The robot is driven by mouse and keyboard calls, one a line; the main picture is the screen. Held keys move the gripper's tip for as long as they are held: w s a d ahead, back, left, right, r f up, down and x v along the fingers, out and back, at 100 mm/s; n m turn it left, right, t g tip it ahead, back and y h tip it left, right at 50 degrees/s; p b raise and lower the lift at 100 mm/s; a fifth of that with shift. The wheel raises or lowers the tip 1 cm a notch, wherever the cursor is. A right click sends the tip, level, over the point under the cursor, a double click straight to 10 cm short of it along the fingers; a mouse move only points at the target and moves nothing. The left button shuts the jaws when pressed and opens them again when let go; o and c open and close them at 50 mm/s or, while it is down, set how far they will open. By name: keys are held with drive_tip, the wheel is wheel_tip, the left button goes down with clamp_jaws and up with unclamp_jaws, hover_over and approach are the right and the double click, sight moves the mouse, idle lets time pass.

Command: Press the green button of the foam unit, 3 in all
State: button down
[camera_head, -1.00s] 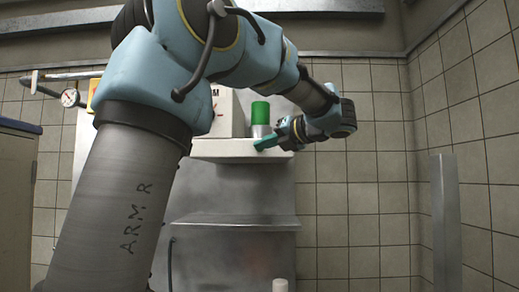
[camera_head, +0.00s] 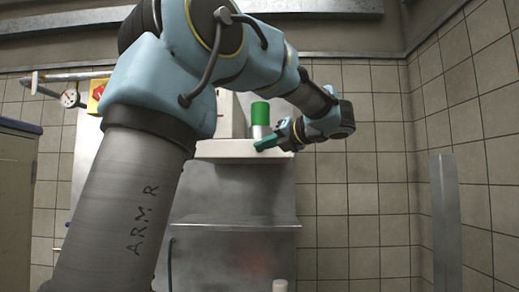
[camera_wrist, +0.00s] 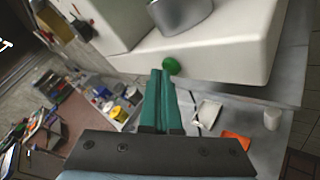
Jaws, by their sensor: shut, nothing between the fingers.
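The foam unit (camera_head: 222,152) is a white housing with a ledge-like base, mounted at the back; its base also fills the top of the wrist view (camera_wrist: 228,52). The green button (camera_wrist: 172,66) is a small round knob on the front face of the base. My gripper (camera_head: 266,143) has green fingers, shut and empty, at the front right of the base. In the wrist view the fingertips (camera_wrist: 161,74) sit just beside the button, overlapping its left edge. I cannot tell whether they touch it. In the head view the button is hidden or too small to make out.
A canister with a green top (camera_head: 260,113) stands on the unit's base. A metal shelf (camera_head: 235,225) is below. A grey post (camera_head: 446,220) stands at the right. Below, the wrist view shows a cluttered table (camera_wrist: 105,105), an orange piece (camera_wrist: 236,140) and a white cup (camera_wrist: 271,119).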

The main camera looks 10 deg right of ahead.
idle(0.3)
drive_tip(key=shift+s+a+b, duration=0.15)
drive_tip(key=shift+s+b, duration=0.6)
drive_tip(key=shift+s, duration=0.1)
drive_tip(key=shift+s, duration=0.1)
drive_tip(key=s+b, duration=0.1)
drive_tip(key=s, duration=0.1)
drive_tip(key=s+a+b, duration=0.1)
drive_tip(key=s+b, duration=0.1)
drive_tip(key=shift+s, duration=0.35)
idle(0.5)
